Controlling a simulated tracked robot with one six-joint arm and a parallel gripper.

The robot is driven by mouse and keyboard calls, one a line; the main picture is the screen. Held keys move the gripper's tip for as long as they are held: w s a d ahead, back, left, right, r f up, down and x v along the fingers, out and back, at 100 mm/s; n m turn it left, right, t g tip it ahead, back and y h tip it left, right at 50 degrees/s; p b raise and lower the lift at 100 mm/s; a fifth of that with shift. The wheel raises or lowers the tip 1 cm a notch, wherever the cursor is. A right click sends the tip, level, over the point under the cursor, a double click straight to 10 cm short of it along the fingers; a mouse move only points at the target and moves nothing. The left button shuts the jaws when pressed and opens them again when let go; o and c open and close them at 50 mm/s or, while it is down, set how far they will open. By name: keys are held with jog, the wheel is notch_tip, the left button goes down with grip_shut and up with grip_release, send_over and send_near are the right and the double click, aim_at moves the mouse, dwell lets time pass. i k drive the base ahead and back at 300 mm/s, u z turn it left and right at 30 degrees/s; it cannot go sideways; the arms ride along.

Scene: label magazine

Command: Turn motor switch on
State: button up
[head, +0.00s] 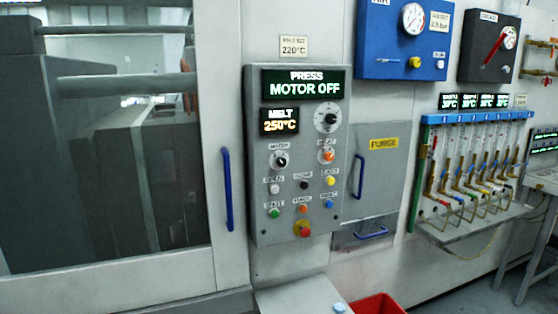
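The grey control panel (297,220) is mounted on the machine front near the middle of the head view. Its upper display (305,84) reads "PRESS MOTOR OFF". The motor switch (281,161) is a round black knob with a light pointer, under a small "MOTOR" label at the panel's left. A larger black dial (328,119) sits above. My gripper does not show in this view.
Several push buttons and a red emergency button (304,229) lie below the switch. A blue door handle (227,189) stands left of the panel. A purge door (384,175) is to the right. A red bin (379,305) and grey ledge (290,297) are below.

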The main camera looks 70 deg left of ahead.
aim_at(281, 162)
jog(key=u, duration=2.6)
jog(key=i, duration=1.35)
jog(key=z, duration=0.35)
